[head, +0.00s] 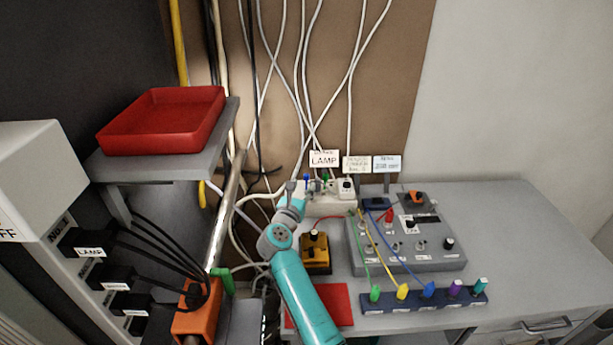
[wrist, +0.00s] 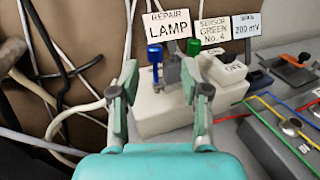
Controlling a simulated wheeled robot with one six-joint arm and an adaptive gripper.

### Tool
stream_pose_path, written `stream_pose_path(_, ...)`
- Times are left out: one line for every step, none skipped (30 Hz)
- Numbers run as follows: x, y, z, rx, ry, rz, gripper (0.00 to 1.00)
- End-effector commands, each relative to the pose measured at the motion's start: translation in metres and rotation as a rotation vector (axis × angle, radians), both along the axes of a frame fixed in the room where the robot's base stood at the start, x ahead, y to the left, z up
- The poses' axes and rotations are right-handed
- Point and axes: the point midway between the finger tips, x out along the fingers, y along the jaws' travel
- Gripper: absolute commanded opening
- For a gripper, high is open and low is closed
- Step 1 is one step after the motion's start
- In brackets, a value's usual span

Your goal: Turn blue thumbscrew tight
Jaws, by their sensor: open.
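The blue thumbscrew (wrist: 154,54) stands upright at the left of the white block (wrist: 155,112) under the lamp sign (wrist: 168,28). It shows as a small blue spot in the head view (head: 307,177). A green thumbscrew (wrist: 194,47) stands to its right, with a second green part below it near my right finger. My gripper (wrist: 159,82) is open and empty. In the wrist view the blue thumbscrew appears between its two fingers, beyond the tips; I see no contact. In the head view my gripper (head: 298,190) is at the block's left end, its fingers hard to make out.
A switch box (wrist: 224,75) stands right of the thumbscrews. The grey control panel (head: 405,262) with coloured leads lies further right. A red tray (head: 165,118) sits on a shelf at left. White cables (head: 300,80) hang behind. The table's right side is clear.

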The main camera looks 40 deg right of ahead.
Motion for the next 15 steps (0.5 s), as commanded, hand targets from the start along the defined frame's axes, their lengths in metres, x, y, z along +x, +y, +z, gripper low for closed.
stream_pose_path(-0.009, 0.006, -0.004, -0.003, -0.006, 0.035, 0.47)
stream_pose_path(-0.012, 0.009, -0.005, -0.005, -0.008, 0.054, 0.47)
stream_pose_path(-0.016, 0.013, -0.005, -0.009, -0.013, 0.075, 0.47)
stream_pose_path(-0.019, 0.016, -0.006, -0.009, -0.015, 0.090, 0.47)
stream_pose_path(-0.021, 0.018, -0.006, -0.010, -0.019, 0.101, 0.47)
stream_pose_path(-0.023, 0.020, -0.006, -0.011, -0.021, 0.112, 0.47)
stream_pose_path(-0.024, 0.021, -0.007, -0.013, -0.022, 0.119, 0.47)
stream_pose_path(-0.024, 0.022, -0.006, -0.014, -0.024, 0.124, 0.47)
stream_pose_path(-0.024, 0.021, -0.006, -0.015, -0.025, 0.127, 0.47)
stream_pose_path(-0.023, 0.020, -0.006, -0.015, -0.025, 0.128, 0.47)
stream_pose_path(-0.021, 0.019, -0.006, -0.015, -0.025, 0.128, 0.47)
stream_pose_path(-0.019, 0.016, -0.006, -0.015, -0.025, 0.128, 0.47)
stream_pose_path(-0.016, 0.014, -0.005, -0.015, -0.026, 0.128, 0.47)
stream_pose_path(-0.013, 0.011, -0.005, -0.016, -0.027, 0.128, 0.47)
stream_pose_path(-0.009, 0.007, -0.005, -0.015, -0.026, 0.127, 0.47)
